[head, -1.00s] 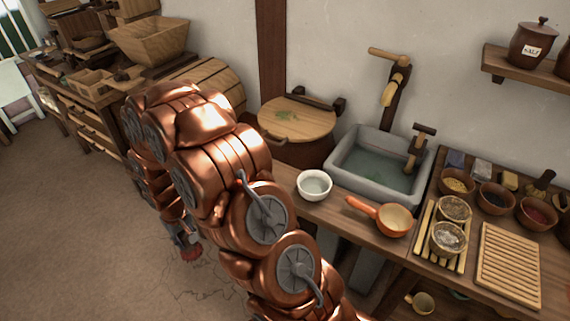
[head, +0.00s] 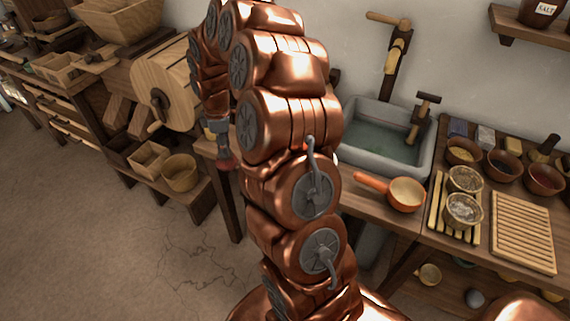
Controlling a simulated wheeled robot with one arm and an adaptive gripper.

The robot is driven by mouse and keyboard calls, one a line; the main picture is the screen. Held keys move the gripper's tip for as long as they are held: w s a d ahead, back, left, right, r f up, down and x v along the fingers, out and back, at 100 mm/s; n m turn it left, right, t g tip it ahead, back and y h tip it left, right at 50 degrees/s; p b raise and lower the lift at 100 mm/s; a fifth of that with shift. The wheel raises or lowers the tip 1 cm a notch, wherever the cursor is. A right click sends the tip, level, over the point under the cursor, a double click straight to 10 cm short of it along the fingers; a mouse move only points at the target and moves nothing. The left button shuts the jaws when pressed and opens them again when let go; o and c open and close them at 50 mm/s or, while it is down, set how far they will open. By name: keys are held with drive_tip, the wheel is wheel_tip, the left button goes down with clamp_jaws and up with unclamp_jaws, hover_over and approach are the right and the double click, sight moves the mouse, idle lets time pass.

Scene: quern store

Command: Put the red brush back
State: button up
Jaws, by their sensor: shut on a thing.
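My gripper (head: 217,132) is small in the head view, left of the middle, pointing down. It is shut on the red brush (head: 224,157), whose dull red lower part shows just beneath the fingers. The brush hangs close to the left end of the wooden counter in the picture; I cannot tell the gap between them. My copper arm hides part of the gripper and the counter behind it.
The counter carries a stone sink (head: 385,135), an orange-handled ladle (head: 400,194), small bowls and a slatted board (head: 523,232). Left stand a wooden drum (head: 165,85), a low shelf with a wooden tub (head: 180,172), and a loaded bench. The floor at lower left is clear.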

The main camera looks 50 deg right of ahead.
drive_tip(key=s+d+r+n+b, duration=0.1)
drive_tip(key=s+d+r+n, duration=0.35)
drive_tip(key=d, duration=0.25)
drive_tip(key=s+d+r+n+b, duration=0.2)
drive_tip(key=s+d+r+n, duration=0.15)
drive_tip(key=s+d, duration=0.35)
drive_tip(key=shift+m, duration=0.5)
drive_tip(key=shift+w+d+f+p, duration=0.15)
drive_tip(key=shift+f+p, duration=0.1)
drive_tip(key=shift+f, duration=1.4)
drive_tip(key=shift+w+d+f+p, duration=0.15)
drive_tip(key=shift+d+f+p, duration=0.1)
drive_tip(key=shift+f, duration=1.35)
drive_tip(key=shift+w+d+f+p, duration=0.15)
drive_tip(key=shift+f+p, duration=0.1)
drive_tip(key=shift+f, duration=1.4)
drive_tip(key=o, duration=1.1)
drive_tip(key=shift+f, duration=0.1)
